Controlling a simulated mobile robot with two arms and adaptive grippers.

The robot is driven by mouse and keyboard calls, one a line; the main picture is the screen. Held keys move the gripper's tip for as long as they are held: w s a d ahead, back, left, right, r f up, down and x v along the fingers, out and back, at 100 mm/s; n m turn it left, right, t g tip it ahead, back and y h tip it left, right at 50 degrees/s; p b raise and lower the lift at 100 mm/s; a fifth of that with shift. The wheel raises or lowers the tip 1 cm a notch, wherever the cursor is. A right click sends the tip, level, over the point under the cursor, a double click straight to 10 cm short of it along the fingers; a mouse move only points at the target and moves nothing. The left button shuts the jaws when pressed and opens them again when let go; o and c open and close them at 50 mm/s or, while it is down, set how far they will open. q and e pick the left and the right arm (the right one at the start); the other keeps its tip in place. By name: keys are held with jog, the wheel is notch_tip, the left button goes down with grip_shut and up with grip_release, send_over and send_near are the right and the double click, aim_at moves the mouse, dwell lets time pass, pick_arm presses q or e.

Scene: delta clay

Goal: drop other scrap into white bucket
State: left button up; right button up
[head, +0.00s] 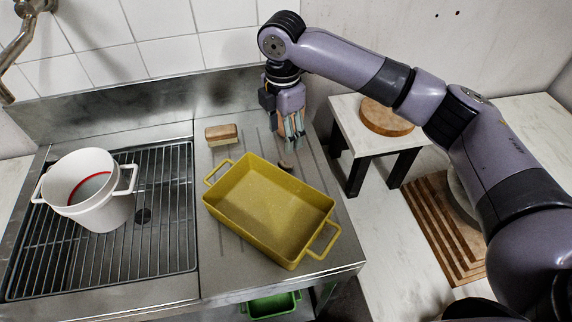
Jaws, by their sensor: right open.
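The white bucket (103,212) stands upright on the metal grid at the left. It has two side handles, and a red curved line shows inside it. A small dark piece (286,167), perhaps scrap, lies on the steel drainboard by the far edge of the yellow tray. My right gripper (292,143) points down above the back of the drainboard, just behind that piece, with its fingers open. I cannot tell whether it touches anything. My left gripper is out of view.
A yellow two-handled tray (270,207) fills the middle of the drainboard. A brown and cream block (221,135) lies behind it. A small table (350,118) holds a round wooden board (386,117). A green container (272,305) sits below the front edge. Tiled wall closes the back.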

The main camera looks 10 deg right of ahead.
send_over(284, 162)
jog(key=f, duration=0.6)
jog(key=shift+s+a+f+p, duration=0.1)
jog(key=shift+s+f+p, duration=0.2)
jog(key=shift+s+p, duration=0.05)
jog(key=shift+w+f+p, duration=0.15)
jog(key=shift+f+p, duration=0.15)
jog(key=shift+f, duration=1.05)
jog(key=shift+w+f+p, duration=0.1)
jog(key=shift+f+p, duration=0.2)
jog(key=shift+f, duration=1)
jog(key=shift+c, duration=0.4)
grip_shut()
